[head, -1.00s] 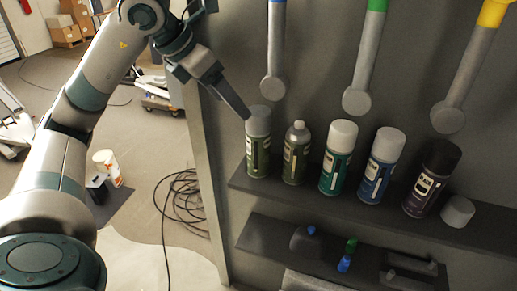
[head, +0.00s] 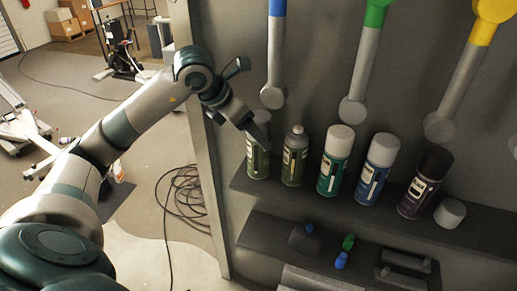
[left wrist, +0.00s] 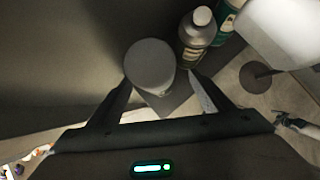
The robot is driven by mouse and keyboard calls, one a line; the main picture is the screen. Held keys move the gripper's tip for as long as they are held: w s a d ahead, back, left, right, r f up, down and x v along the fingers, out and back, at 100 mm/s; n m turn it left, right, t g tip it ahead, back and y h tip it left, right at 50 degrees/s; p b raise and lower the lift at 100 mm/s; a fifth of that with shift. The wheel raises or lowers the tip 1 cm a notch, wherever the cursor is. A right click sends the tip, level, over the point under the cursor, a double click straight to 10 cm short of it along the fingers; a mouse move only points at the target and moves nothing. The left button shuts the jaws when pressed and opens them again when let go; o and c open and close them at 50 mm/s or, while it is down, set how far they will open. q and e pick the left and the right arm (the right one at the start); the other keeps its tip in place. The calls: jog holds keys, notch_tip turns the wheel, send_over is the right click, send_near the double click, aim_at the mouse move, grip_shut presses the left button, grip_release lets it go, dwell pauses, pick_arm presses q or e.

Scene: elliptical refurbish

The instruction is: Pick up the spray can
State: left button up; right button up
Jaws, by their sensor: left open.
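Several spray cans stand upright on a dark shelf. The leftmost one is an olive-green can (head: 257,163) with a grey cap; my left gripper (head: 262,140) partly covers its top in the head view. Beside it stand a narrow-necked green bottle (head: 294,160), a teal can (head: 334,165) with a white cap, a blue can (head: 375,172) with a white cap and a black can (head: 425,187). In the left wrist view my left gripper (left wrist: 161,80) is open, with the leftmost can's round grey cap (left wrist: 150,66) between and just beyond its fingertips. My right gripper is out of view.
A loose grey cap (head: 450,213) sits at the right of the upper shelf (head: 315,196). Rods with blue, green and yellow upper parts hang above the cans. A lower shelf (head: 262,236) holds small items. Cables lie on the floor at left.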

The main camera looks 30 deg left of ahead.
aim_at(258, 151)
pick_arm(q)
jog(key=shift+f, duration=0.1)
dwell(0.3)
jog(key=shift+p+x, duration=0.8)
jog(key=shift+p, duration=0.2)
jog(key=x, duration=0.1)
jog(key=p+x, duration=0.1)
jog(key=x, duration=0.1)
jog(key=shift+w+a+f+p, duration=0.2)
jog(key=shift+a+f+p, duration=0.05)
jog(key=shift+p, duration=0.05)
jog(key=shift+c, duration=0.2)
jog(key=c, duration=1.3)
jog(key=shift+o, duration=0.2)
jog(key=shift+r, duration=0.2)
